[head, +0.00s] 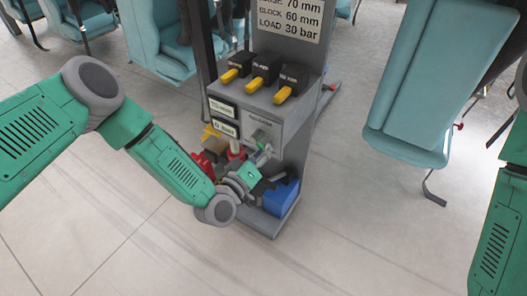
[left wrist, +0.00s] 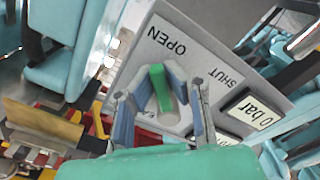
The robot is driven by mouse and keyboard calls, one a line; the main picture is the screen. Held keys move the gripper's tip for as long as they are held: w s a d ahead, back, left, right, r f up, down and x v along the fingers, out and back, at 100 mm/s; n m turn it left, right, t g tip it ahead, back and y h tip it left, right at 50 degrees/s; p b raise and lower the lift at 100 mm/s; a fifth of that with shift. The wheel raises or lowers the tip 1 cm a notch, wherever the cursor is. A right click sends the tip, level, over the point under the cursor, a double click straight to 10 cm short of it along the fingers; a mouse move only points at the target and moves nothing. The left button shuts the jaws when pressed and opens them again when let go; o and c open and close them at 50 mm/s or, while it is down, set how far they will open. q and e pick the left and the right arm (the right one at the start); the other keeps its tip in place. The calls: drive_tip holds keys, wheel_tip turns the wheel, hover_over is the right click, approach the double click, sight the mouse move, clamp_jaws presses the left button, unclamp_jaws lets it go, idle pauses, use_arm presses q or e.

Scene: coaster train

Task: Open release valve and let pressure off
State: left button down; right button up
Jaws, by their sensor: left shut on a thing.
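The release valve is a green lever (left wrist: 160,88) on a grey panel (left wrist: 200,50) marked OPEN and SHUT in the left wrist view. My left gripper (left wrist: 161,92) is shut on the lever, with one finger on each side of it. A small display (left wrist: 253,111) beside SHUT reads 0 bar. In the head view my left gripper (head: 262,160) is at the front of the grey stand (head: 287,125), under the release label, and partly hides the lever. My right gripper is out of view; only part of my right arm shows at the right edge.
Several yellow-handled levers (head: 265,68) stand on top of the stand below a sign (head: 290,15) that reads LOAD 30 bar. Red and yellow parts and a blue box (head: 283,197) sit low on the stand. Teal seats (head: 420,85) stand around; the floor in front is clear.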

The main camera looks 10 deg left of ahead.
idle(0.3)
use_arm(q)
drive_tip(key=c, duration=1.6)
unclamp_jaws()
drive_tip(key=shift+a, duration=0.1)
drive_tip(key=v, duration=1.2)
